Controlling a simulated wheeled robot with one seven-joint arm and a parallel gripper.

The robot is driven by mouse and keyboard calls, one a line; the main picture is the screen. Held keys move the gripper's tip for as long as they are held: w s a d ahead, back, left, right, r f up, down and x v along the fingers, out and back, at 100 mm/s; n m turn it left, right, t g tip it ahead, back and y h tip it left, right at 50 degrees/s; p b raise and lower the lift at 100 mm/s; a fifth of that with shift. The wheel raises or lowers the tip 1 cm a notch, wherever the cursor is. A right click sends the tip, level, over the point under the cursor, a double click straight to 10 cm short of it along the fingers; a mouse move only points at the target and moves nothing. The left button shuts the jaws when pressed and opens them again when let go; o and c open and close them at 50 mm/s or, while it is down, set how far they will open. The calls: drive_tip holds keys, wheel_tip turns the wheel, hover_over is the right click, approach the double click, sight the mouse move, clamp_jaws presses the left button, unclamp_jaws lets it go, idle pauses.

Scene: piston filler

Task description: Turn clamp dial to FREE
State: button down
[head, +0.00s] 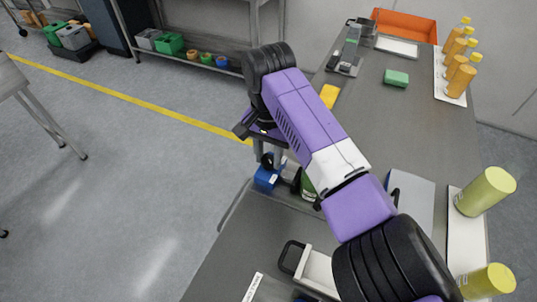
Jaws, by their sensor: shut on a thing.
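My gripper (270,157) is at the left edge of the grey bench, pointing down. It is shut on a small dark part, seemingly the clamp dial (267,161), just above a blue block (268,178). The dial is mostly hidden by the fingers, so its marks and the way it points cannot be read. A dark green and black part (307,187) stands just right of the fingers, partly behind my arm.
The grey bench (385,110) carries a green sponge (396,78), a yellow block (329,95), orange bottles (460,82) and large yellow-green bottles (485,191). An orange tray (405,25) is at the far end. A black-handled white tray (316,270) is in front. Floor on the left is open.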

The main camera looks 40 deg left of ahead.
drive_tip(key=shift+r, duration=0.1)
drive_tip(key=n+p, duration=0.2)
drive_tip(key=n, duration=0.1)
drive_tip(key=shift+r, duration=0.1)
drive_tip(key=n+p, duration=0.2)
drive_tip(key=n, duration=0.3)
drive_tip(key=shift+n, duration=0.3)
drive_tip(key=n+p, duration=0.1)
drive_tip(key=n, duration=0.8)
idle(0.5)
drive_tip(key=c, duration=1)
unclamp_jaws()
